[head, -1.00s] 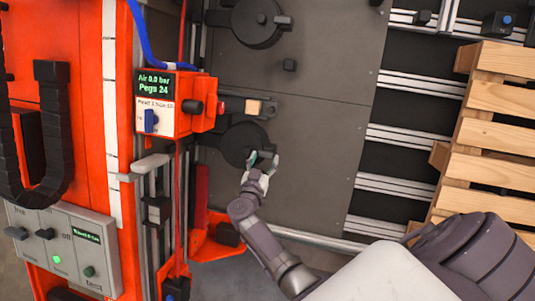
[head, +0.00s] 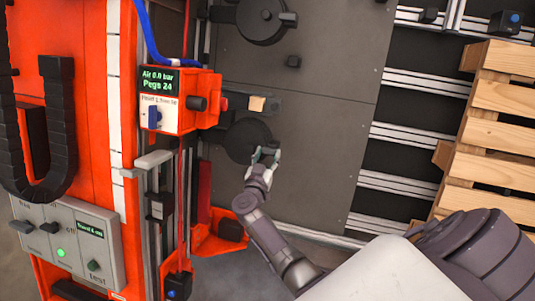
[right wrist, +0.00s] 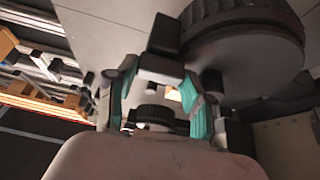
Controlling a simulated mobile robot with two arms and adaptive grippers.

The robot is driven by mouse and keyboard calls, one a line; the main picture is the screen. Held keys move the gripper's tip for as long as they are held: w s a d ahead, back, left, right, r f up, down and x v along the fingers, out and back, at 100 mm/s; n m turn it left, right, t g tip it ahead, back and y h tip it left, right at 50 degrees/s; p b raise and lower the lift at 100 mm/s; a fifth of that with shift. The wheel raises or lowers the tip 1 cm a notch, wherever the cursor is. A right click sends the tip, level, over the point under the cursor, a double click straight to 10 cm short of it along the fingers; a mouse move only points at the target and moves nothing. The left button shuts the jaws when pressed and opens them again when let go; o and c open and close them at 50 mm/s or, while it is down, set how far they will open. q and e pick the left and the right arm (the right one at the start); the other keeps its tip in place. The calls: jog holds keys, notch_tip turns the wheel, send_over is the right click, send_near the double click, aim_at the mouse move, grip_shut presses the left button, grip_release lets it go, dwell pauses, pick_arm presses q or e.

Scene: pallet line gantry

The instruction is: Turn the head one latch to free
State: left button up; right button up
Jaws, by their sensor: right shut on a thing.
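The orange head unit (head: 180,97) has a green-lit display reading "Pegs 24" and a white label with a blue lever (head: 153,117). I cannot tell from the label whether that lever is the head one latch. To its right, a black round disc (head: 243,139) sits on the dark grey panel. My right gripper (head: 266,154) is at the disc's right edge, far from the blue lever. It is shut on the dark block at that edge, mostly hidden by the fingers. In the right wrist view the disc (right wrist: 250,50) is close above the teal-padded fingers (right wrist: 163,95). My left gripper is out of view.
A similar black disc (head: 262,18) with a side block is higher on the panel. A dark bracket with a wooden piece (head: 257,103) juts out just above the lower disc. A grey control box (head: 70,240) is at lower left. Wooden pallet slats (head: 495,130) stand at right.

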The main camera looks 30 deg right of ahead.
jog(key=n+y+p, duration=0.1)
jog(key=n+p, duration=0.1)
jog(key=p, duration=0.1)
jog(key=n+t+y+p, duration=0.1)
jog(key=n+p, duration=0.1)
jog(key=p, duration=0.1)
jog(key=n+t+y+p, duration=0.1)
jog(key=n+p, duration=0.2)
jog(key=shift+s+d+r, duration=0.2)
jog(key=shift+r, duration=0.15)
jog(key=n+y+p, duration=0.2)
jog(key=n+p, duration=0.2)
jog(key=n+y+p, duration=0.2)
jog(key=n+p, duration=0.2)
jog(key=shift+d+n+p, duration=0.15)
jog(key=shift+n+p, duration=0.15)
jog(key=shift+n, duration=0.1)
jog(key=n+y+p, duration=0.1)
jog(key=n+p, duration=0.1)
jog(key=n, duration=0.1)
jog(key=shift+g+y, duration=0.3)
jog(key=shift+y, duration=0.1)
jog(key=shift+d+n+g+y+p, duration=0.1)
jog(key=shift+n+g+y+p, duration=0.25)
jog(key=shift+n+p, duration=0.5)
jog(key=shift+n, duration=0.35)
jog(key=o, duration=0.9)
jog(key=shift+f, duration=0.1)
